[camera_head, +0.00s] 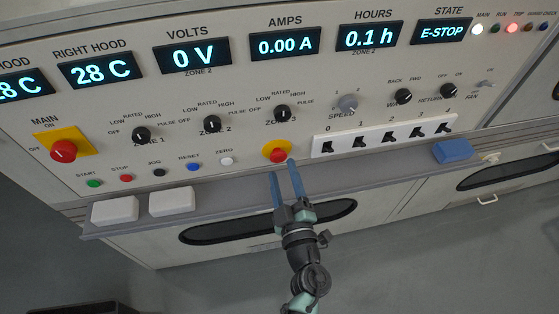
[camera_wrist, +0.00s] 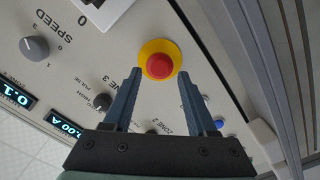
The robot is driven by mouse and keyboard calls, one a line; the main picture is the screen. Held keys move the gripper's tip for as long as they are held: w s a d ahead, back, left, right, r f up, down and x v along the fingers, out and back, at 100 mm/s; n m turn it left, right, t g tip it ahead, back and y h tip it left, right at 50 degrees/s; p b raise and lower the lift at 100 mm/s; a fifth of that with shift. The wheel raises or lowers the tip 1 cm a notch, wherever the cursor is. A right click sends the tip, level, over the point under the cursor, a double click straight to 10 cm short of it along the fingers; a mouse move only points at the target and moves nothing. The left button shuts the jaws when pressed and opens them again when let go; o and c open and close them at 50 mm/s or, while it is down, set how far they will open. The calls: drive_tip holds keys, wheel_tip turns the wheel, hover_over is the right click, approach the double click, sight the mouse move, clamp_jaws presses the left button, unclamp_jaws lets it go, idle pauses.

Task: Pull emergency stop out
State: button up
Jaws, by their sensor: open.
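The emergency stop is a red mushroom button (camera_head: 278,155) on a yellow round base (camera_head: 268,148), set low in the middle of the light panel. It also shows in the wrist view as a red button (camera_wrist: 159,66) on a yellow disc (camera_wrist: 147,47). My gripper (camera_head: 282,171) is open, with its two long blue fingers pointing up at the button from just below. In the wrist view my gripper (camera_wrist: 160,82) has one finger on each side of the button's line, with nothing between them. I cannot tell whether the fingertips touch the yellow disc. The state display (camera_head: 442,31) reads E-STOP.
A grey ledge (camera_head: 235,190) runs below the panel, with two white blocks (camera_head: 115,209) at left and a blue block (camera_head: 453,151) at right. The red main knob (camera_head: 63,151) is at left. Zone knobs (camera_head: 282,113) and a white switch strip (camera_head: 350,142) are nearby.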

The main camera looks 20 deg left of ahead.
sight(279, 160)
drive_tip(key=shift+b+x, duration=0.4)
drive_tip(key=shift+x, duration=1.9)
clamp_jaws()
